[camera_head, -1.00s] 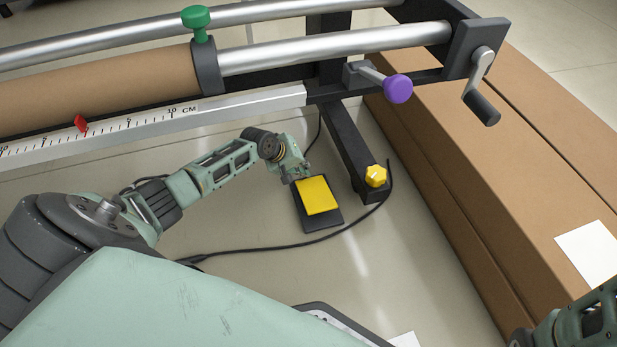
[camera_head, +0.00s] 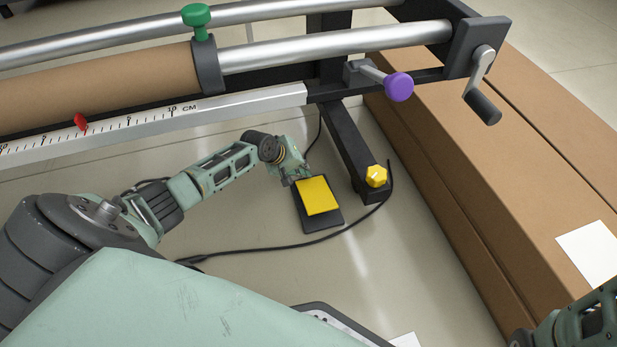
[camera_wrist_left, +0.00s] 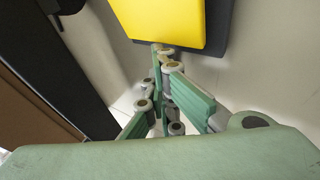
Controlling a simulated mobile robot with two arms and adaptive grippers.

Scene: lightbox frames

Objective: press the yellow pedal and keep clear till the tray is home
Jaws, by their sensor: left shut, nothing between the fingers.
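The yellow pedal (camera_head: 320,198) is a flat plate on a black base (camera_head: 330,221) on the floor. My left gripper (camera_head: 296,177) is at the pedal's far left corner. In the left wrist view the yellow pedal (camera_wrist_left: 165,20) fills the top middle, and my left gripper's fingers (camera_wrist_left: 163,55) are closed together with nothing between them. Their tips are right by the pedal's edge; I cannot tell whether they touch it. No tray can be made out in either view. Only part of my right arm shows at the bottom right; its gripper is out of sight.
A roller frame with a brown roll (camera_head: 100,92) and a ruler rail (camera_head: 235,104) spans the back. Its black foot with a yellow knob (camera_head: 376,176) stands right of the pedal. A black cable (camera_head: 270,248) crosses the floor. Long brown cartons (camera_head: 470,190) lie to the right.

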